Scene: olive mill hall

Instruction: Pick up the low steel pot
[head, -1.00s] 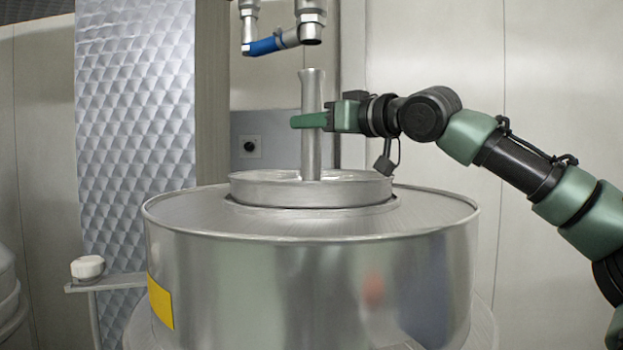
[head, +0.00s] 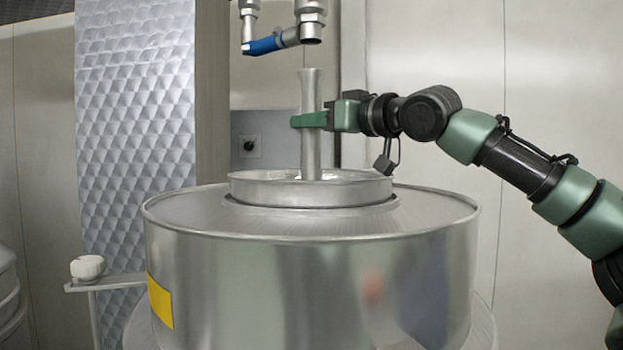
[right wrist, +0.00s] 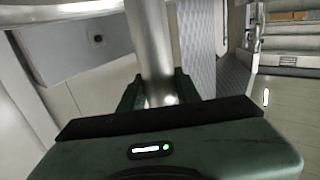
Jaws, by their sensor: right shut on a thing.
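The low steel pot (head: 310,193) is a shallow round vessel with a thin rim, on top of the large steel drum (head: 310,285) in the head view. An upright steel post (head: 311,155) with a flared top rises from inside it; its foot is hidden behind the pot's front wall. My right gripper (head: 309,120) comes in from the right and is shut on this post, above the pot's rim. In the right wrist view the post (right wrist: 150,50) passes between the green fingers. The pot looks level, and I cannot see a gap beneath it. My left gripper is not in view.
Steel pipe fittings with a blue sleeve (head: 263,46) hang above the post. A small bracket with a white knob (head: 87,267) stands left of the drum. A quilted metal panel (head: 135,100) and plain wall panels stand behind. Space to the right holds my arm.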

